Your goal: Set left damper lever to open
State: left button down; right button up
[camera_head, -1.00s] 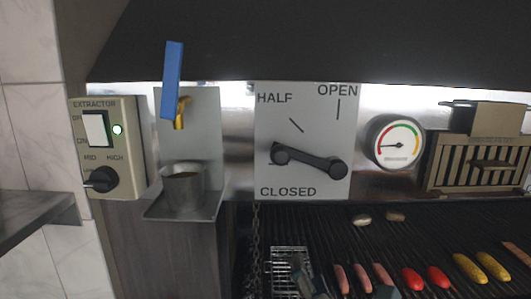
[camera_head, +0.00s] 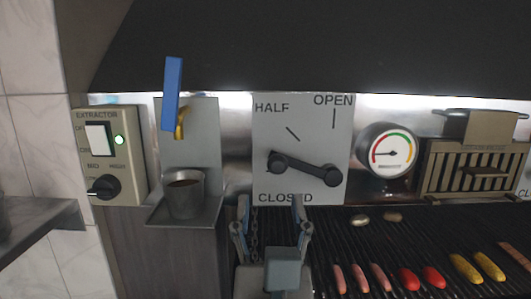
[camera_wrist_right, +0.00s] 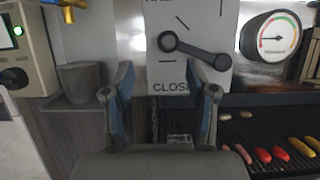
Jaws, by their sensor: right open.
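The damper plate (camera_head: 310,110) is a light panel marked HALF, OPEN and CLOSED. Its dark lever (camera_head: 305,170) has a round knob at each end and lies nearly level, tilted down to the right. My left gripper is not in view.
The extractor box (camera_head: 120,155), a blue-handled tap (camera_head: 172,95) and a metal cup (camera_head: 185,195) on a shelf are left of the plate. A gauge (camera_head: 386,150) and a vent (camera_head: 475,170) are right. Sausages and vegetables lie on the grill (camera_head: 385,235) below.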

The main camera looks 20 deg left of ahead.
aim_at(286, 163)
jog(key=w+r, duration=0.1)
jog(key=w, duration=0.1)
jog(key=w+r+p, duration=0.1)
jog(key=w, duration=0.1)
jog(key=w+r+p, duration=0.1)
jog(key=w, duration=0.2)
jog(key=shift+w+d+r, duration=0.1)
jog(key=shift+d+r, duration=0.15)
jog(key=shift+w+a+p, duration=0.3)
jog(key=shift+w+a, duration=0.25)
jog(key=shift+a, duration=0.25)
jog(key=shift+w+a, duration=0.1)
jog(key=shift+a, duration=0.45)
jog(key=shift+d, duration=0.5)
jog(key=c, duration=0.8)
jog(key=shift+d, duration=0.25)
grip_shut()
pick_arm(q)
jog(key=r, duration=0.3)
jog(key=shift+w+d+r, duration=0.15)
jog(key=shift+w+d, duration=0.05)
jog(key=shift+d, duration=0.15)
pick_arm(e)
jog(key=shift+a, duration=0.1)
